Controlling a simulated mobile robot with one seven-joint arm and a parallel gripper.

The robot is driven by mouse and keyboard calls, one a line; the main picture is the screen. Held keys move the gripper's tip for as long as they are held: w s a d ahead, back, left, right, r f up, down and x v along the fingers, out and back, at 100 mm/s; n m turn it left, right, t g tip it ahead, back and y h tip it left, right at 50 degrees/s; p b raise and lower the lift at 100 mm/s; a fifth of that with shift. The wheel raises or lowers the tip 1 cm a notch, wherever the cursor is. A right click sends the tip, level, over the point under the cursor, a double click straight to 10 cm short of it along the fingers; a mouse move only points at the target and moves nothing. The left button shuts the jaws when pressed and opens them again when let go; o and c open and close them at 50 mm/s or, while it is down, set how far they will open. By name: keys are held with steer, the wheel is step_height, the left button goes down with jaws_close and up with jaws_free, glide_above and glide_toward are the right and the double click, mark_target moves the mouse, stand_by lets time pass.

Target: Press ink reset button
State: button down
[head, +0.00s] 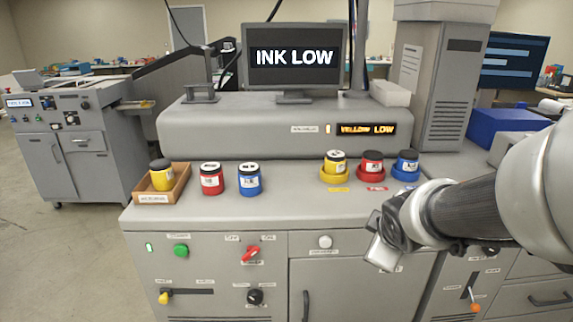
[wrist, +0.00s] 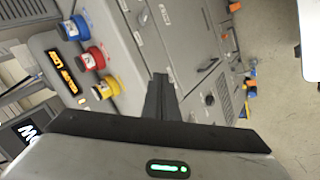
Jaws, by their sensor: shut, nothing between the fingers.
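The grey machine's front panel holds a pale round button (head: 325,241) with a label under it, too small to read. A green round button (head: 181,250) and a red switch (head: 250,254) sit further left on the panel. I cannot read which label names the ink reset. The monitor (head: 294,57) reads "INK LOW", and the amber display (head: 367,129) reads "YELLOW LOW". My gripper (head: 380,254) is to the right of the pale button, in front of the machine and apart from that button. In the wrist view its fingers (wrist: 161,90) are together and empty.
Yellow (head: 335,163), red (head: 372,163) and blue (head: 406,163) jars stand in coloured holders on the ledge. Red (head: 211,179) and blue (head: 249,179) jars stand further left, beside a wooden tray (head: 178,193) holding a yellow jar. Open floor lies at left.

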mark_target(325, 242)
steer(key=w+a+f+n+y+b, duration=0.1)
steer(key=w+a+f+n+y, duration=0.1)
steer(key=f+n, duration=0.5)
steer(key=w+a+f+n+y+b, duration=0.2)
steer(key=w+a+f+n+y, duration=0.1)
steer(key=f+n, duration=0.4)
step_height(325, 242, down, 3)
steer(key=shift+w+a+f+t+y, duration=0.15)
steer(key=shift+a+t+y, duration=0.15)
steer(key=shift+a, duration=0.5)
steer(key=w+p, duration=0.3)
steer(key=w, duration=0.5)
steer(key=shift+w, duration=0.4)
steer(key=shift+w, duration=0.15)
steer(key=shift+w, duration=0.3)
